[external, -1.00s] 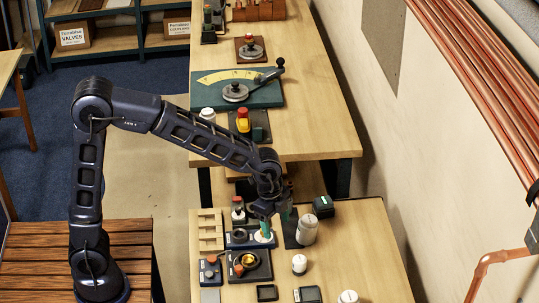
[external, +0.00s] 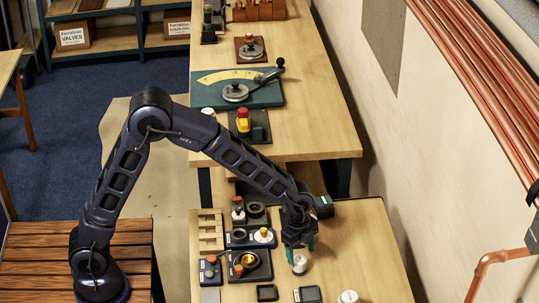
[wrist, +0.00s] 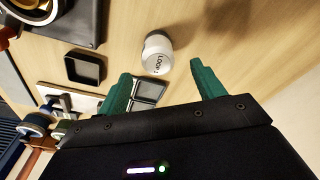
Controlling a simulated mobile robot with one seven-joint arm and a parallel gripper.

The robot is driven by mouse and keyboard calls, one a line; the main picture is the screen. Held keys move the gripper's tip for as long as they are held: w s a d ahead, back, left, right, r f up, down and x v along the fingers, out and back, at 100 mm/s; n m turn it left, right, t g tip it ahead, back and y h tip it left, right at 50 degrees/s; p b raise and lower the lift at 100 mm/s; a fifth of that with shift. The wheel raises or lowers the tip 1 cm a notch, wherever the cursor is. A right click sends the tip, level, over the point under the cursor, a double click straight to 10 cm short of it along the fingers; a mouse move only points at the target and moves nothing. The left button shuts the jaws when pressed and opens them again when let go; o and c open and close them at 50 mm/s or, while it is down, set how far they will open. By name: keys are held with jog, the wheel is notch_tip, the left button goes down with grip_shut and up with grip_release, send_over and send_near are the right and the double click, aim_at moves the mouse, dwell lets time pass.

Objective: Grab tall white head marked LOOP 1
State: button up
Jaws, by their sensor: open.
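A white head marked LOOP 1 (wrist: 157,54) stands on the wood table in the wrist view, just beyond the fingertips and between their lines. It appears to be the white head (external: 299,266) just below my gripper in the external view, its upper part partly covered. My gripper (wrist: 160,69) has its green fingers spread wide with nothing between them. It also shows in the external view (external: 301,250), pointing down over the near table. Whether a finger touches the head cannot be told.
A small black tray (wrist: 85,68) and a grey-and-black tray (wrist: 148,92) lie close to the head. Another white head (external: 348,297) is at the front. Bare tabletop (external: 370,245) lies to the right.

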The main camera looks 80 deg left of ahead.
aim_at(300, 258)
jog(key=shift+d+f, duration=0.1)
jog(key=shift+f, duration=2.8)
jog(key=c, duration=1.1)
jog(key=shift+r, duration=0.1)
